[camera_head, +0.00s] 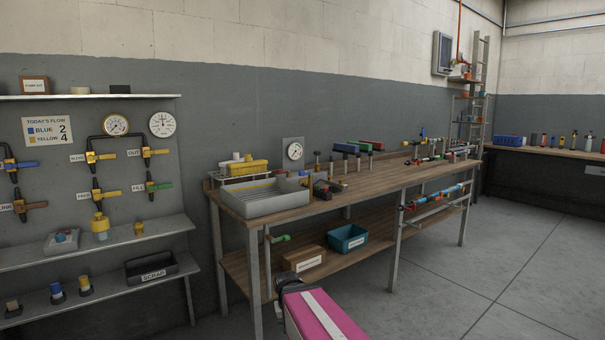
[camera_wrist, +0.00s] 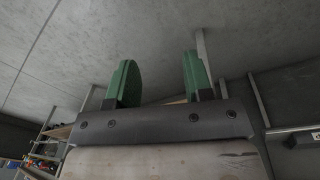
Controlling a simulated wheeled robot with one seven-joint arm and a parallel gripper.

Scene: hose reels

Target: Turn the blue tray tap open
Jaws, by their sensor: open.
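On the left wall panel in the head view, a tap with a blue handle (camera_head: 25,165) sits at the picture's left edge, its handle roughly level. A blue tray (camera_head: 347,240) stands on the bench's lower shelf. A green-handled tap (camera_head: 281,238) hangs below the grey basin (camera_head: 263,200), left of the blue tray. I cannot tell for sure which tap is the blue tray tap. My gripper (camera_wrist: 157,82) shows in the wrist view with two green fingers apart and nothing between them. In the head view its fingers cannot be made out.
A cardboard box (camera_head: 304,258) sits beside the blue tray. The wooden bench (camera_head: 390,183) carries a gauge and several tools and fittings. Wall shelves at left hold a scrap bin (camera_head: 150,268). The floor (camera_head: 520,260) at right is clear.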

